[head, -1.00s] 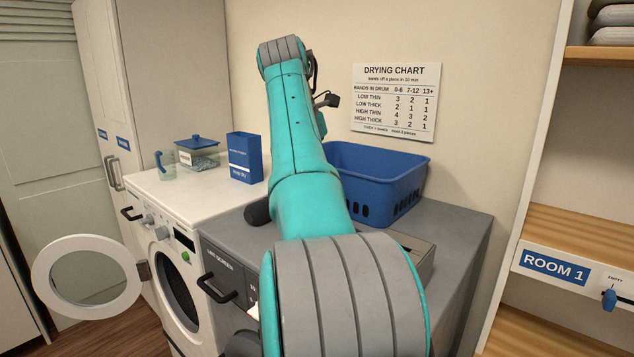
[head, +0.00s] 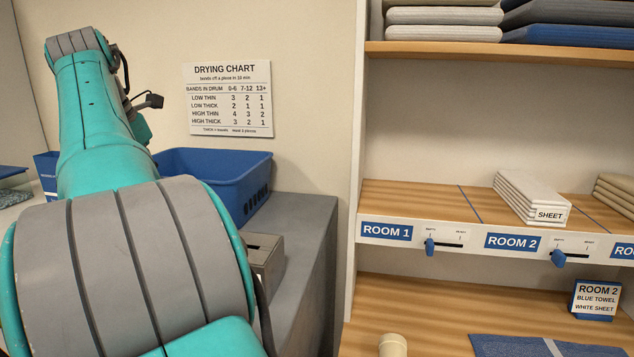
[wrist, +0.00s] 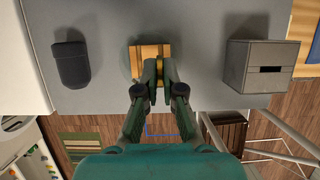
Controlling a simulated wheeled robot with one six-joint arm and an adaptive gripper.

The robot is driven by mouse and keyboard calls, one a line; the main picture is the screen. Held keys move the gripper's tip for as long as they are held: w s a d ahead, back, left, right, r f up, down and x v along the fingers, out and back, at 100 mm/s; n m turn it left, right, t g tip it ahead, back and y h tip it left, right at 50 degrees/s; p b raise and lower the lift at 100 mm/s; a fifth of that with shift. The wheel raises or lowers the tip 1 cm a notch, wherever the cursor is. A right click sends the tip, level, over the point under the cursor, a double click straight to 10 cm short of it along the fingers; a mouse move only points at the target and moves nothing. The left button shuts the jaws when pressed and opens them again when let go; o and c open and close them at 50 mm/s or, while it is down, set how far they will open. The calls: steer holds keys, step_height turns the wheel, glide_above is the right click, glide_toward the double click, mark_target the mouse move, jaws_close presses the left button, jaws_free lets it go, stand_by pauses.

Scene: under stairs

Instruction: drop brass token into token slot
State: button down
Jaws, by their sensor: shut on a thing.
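In the head view the grey box (head: 265,258) shows partly behind my arm. My gripper and the token are not visible in the head view.
A blue basket (head: 215,178) stands on the grey top (head: 305,235) near the box. A dark rounded object (wrist: 71,62) lies left of my gripper. Shelves at right hold a white sheet stack (head: 530,195), folded cloths and blue sliders (head: 430,246).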

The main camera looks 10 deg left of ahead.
steer(key=shift+s+a+r, duration=0.2)
steer(key=shift+s+r, duration=0.05)
steer(key=shift+r, duration=0.4)
steer(key=shift+s+d+f, duration=0.1)
steer(key=shift+s+f, duration=0.1)
steer(key=shift+f, duration=0.35)
steer(key=shift+s+d+f, duration=0.1)
steer(key=shift+s+f, duration=0.05)
steer(key=shift+f, duration=0.35)
step_height(320, 180, down, 10)
steer(key=shift+r, duration=0.1)
